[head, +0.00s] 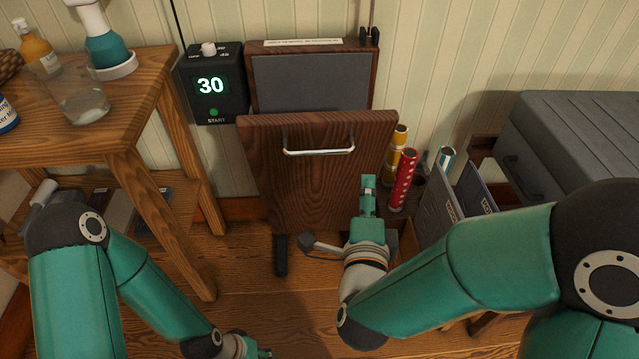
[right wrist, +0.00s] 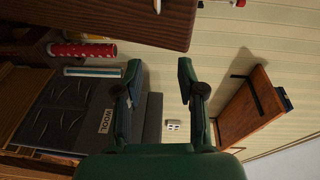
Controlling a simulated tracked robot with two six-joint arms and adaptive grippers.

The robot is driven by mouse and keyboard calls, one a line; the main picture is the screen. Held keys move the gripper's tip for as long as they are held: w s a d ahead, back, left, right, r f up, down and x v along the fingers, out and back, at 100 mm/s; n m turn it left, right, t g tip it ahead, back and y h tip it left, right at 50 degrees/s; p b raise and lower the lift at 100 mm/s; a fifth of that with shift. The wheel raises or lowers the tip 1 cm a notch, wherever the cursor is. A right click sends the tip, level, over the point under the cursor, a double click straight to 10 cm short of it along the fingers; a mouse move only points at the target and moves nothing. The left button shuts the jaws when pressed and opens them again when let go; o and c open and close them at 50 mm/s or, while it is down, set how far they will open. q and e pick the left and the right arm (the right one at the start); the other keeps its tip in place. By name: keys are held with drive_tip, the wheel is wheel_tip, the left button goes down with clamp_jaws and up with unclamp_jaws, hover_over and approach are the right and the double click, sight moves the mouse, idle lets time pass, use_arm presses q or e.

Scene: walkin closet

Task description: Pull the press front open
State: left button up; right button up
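The press front (head: 320,190) is a dark wooden panel with a pale bar handle (head: 318,151) near its top. It stands before a wood-framed grey back panel (head: 310,82); the gap between them is hard to judge. My right gripper (head: 368,185) is in front of the panel's lower right, below and right of the handle, not holding it. In the right wrist view its fingers (right wrist: 160,82) are apart and empty, with dark wood (right wrist: 110,18) along the top. My left gripper (head: 258,353) is at the bottom edge, mostly cut off, away from the front.
A black timer box (head: 215,85) reading 30 is left of the press. A wooden table (head: 125,110) with bottles and a glass (head: 80,98) stands at left. Coloured rolls (head: 402,180), open bins (head: 465,205) and a grey case (head: 575,145) crowd the right. Floor shows below the front.

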sight(320, 153)
drive_tip(key=s+a+f+n+t+y+b, duration=0.1)
drive_tip(key=s+a+f+t+y+b, duration=0.15)
drive_tip(key=a+b, duration=0.4)
use_arm(q)
wheel_tip(320, 153, down, 9)
use_arm(e)
drive_tip(key=shift+g+y, duration=0.45)
drive_tip(key=w, duration=1)
drive_tip(key=w+a+r, duration=0.1)
drive_tip(key=w, duration=0.5)
drive_tip(key=shift+w, duration=0.1)
drive_tip(key=shift+c, duration=0.2)
clamp_jaws()
